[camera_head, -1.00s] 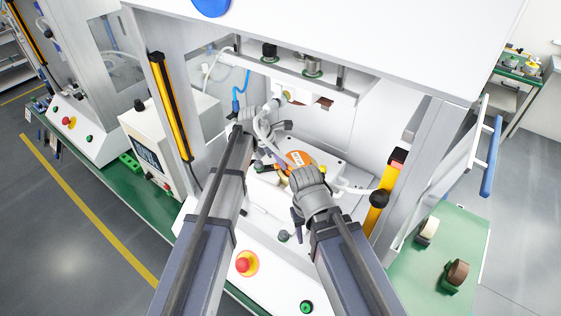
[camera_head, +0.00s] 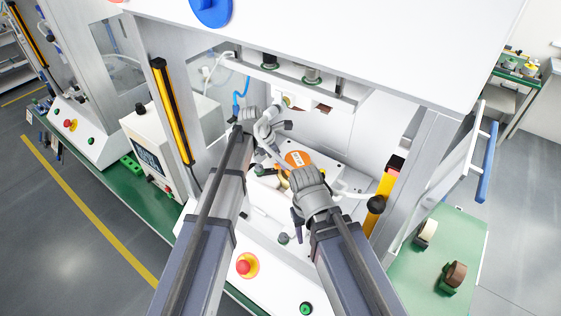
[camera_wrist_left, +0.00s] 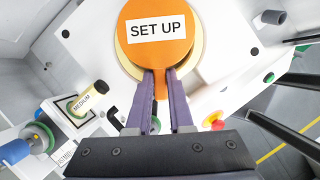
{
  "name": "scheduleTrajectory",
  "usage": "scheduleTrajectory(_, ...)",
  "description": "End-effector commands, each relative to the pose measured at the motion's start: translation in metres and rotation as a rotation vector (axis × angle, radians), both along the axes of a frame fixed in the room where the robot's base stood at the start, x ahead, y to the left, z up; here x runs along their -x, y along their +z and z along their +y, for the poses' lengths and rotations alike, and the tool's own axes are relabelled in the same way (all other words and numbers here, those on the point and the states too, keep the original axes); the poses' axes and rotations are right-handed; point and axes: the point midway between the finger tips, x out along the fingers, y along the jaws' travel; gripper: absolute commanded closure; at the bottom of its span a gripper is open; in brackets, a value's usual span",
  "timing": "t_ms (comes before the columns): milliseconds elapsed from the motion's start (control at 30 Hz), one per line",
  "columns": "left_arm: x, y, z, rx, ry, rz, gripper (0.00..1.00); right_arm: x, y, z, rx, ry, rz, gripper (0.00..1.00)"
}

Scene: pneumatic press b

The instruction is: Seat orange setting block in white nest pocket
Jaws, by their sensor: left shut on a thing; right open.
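The orange setting block (camera_head: 297,158) is a round disc with a "SET UP" label, on top of the white fixture in the press. In the left wrist view the block (camera_wrist_left: 178,58) lies over a pale cream ring (camera_wrist_left: 199,48) on the white fixture (camera_wrist_left: 222,72). The disc hides the pocket beneath, so I cannot tell whether it is fully seated. My left gripper (camera_wrist_left: 159,78) is shut on the block's narrow orange tab. My right gripper (camera_head: 297,224) is open and empty, at the front right of the fixture.
A "MEDIUM" labelled cylinder (camera_wrist_left: 82,101) lies left of the block in the left wrist view. A red stop button (camera_head: 246,264) and a green button (camera_head: 306,307) sit on the front panel. Yellow-black light curtains (camera_head: 172,110) flank the opening. The press head (camera_head: 312,77) hangs above.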

Motion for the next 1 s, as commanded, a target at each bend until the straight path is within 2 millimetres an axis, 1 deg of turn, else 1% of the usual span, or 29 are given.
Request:
scheduleTrajectory(967, 0.000, -0.021, 0.000, 0.001, 0.000, 0.000, 1.00, 0.000, -0.022, 0.000, 0.000, 0.000, 0.000, 0.50)
scheduleTrajectory(1000, 0.000, -0.020, 0.000, 0.001, 0.000, 0.000, 0.76, 0.000, -0.020, 0.000, 0.000, 0.000, 0.000, 0.50)
